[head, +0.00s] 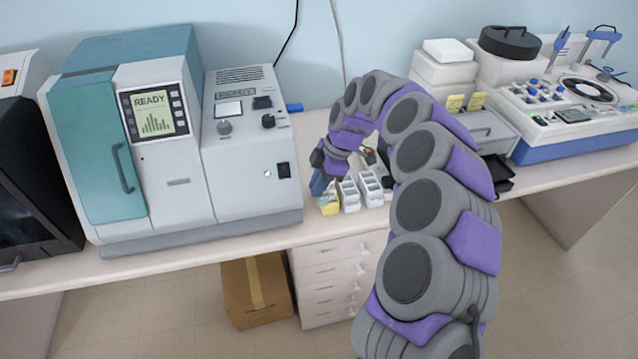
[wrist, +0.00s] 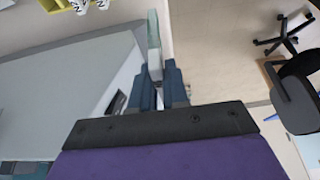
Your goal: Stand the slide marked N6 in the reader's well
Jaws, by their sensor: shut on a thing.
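My gripper (wrist: 159,84) is shut on a thin upright slide (wrist: 154,42) in the wrist view. The slide has a clear greenish upper part and a pale band near the fingertips; I cannot read a mark on it. In the head view my gripper (head: 319,184) is low over the bench, just right of the large grey and teal machine (head: 180,225), whose screen (head: 151,112) says READY. I cannot make out the slide there. No well can be told for certain in either view.
A yellow holder (head: 329,206) and white racks (head: 348,195) stand beside my gripper near the bench's front edge. In the wrist view, a yellow holder (wrist: 30,38) with white lettered tabs is at the top left. White equipment (head: 560,115) stands at the right.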

